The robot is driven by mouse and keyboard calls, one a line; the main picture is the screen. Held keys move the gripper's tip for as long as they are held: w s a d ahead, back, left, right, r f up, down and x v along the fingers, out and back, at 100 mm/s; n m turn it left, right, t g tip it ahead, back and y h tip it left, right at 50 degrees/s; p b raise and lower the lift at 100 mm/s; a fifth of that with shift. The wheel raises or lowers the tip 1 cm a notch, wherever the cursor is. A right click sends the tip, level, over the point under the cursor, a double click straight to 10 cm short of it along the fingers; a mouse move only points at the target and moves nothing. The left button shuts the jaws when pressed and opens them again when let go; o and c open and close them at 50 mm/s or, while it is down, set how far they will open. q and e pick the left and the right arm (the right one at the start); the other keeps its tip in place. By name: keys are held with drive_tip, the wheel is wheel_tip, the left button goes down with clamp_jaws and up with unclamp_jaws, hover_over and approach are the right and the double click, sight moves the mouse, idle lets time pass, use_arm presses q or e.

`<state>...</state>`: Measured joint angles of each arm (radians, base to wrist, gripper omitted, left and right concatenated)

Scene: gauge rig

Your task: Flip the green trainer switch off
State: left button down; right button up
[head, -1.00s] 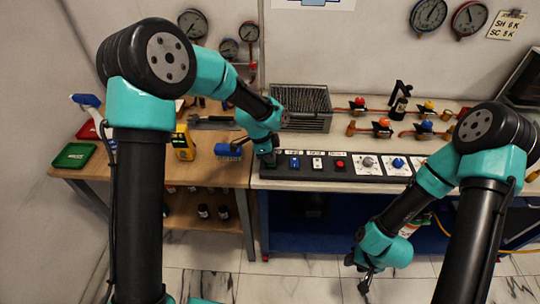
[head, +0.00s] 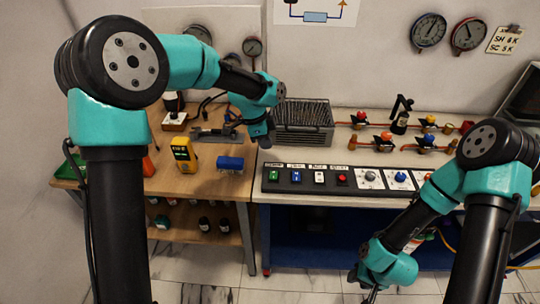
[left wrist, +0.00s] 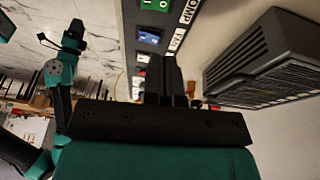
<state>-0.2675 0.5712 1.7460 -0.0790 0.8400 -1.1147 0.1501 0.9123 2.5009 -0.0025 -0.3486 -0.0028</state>
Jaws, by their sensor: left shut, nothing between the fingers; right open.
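The green switch (head: 274,175) is at the left end of the dark panel strip (head: 315,187) on the bench. It also shows at the top edge of the left wrist view (left wrist: 147,4). Its rocker position is too small to tell. My left gripper (head: 266,142) is above and behind the green switch, apart from it. In the left wrist view its fingers (left wrist: 160,78) are shut and empty, with the panel beyond them. My right gripper (head: 368,294) is open and low at the bottom of the head view, in front of the bench, partly cut off.
A blue switch (head: 297,176), a white switch (head: 319,177), a red button (head: 342,180) and dials continue along the panel. A wire-topped grey box (head: 303,122) stands behind it.

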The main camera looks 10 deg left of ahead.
use_arm(q)
drive_tip(key=v, duration=0.2)
drive_tip(key=shift+w+a+r, duration=0.1)
drive_tip(key=shift+w+r, duration=0.1)
drive_tip(key=shift+r, duration=0.15)
drive_tip(key=shift+f, duration=0.1)
drive_tip(key=s+d+f+g, duration=0.1)
drive_tip(key=s+f, duration=0.2)
drive_tip(key=f, duration=0.1)
drive_tip(key=s+d+f+g, duration=0.1)
drive_tip(key=s+d+f, duration=0.1)
drive_tip(key=f, duration=0.2)
drive_tip(key=s+d+f+n+g, duration=0.1)
drive_tip(key=s+f, duration=0.2)
drive_tip(key=f, duration=0.1)
drive_tip(key=shift+s+d, duration=0.25)
drive_tip(key=shift+s, duration=0.1)
drive_tip(key=s+f+n+g, duration=0.2)
drive_tip(key=s+f, duration=0.5)
drive_tip(key=s+a+f+n+t, duration=0.5)
drive_tip(key=s+a+f+n, duration=0.5)
drive_tip(key=a+f+n, duration=0.3)
wheel_tip(320, 180, down, 2)
drive_tip(key=shift+a+f+n+t, duration=0.2)
drive_tip(key=shift+n+t, duration=0.2)
drive_tip(key=shift+n, duration=0.7)
drive_tip(key=c, duration=1.8)
unclamp_jaws()
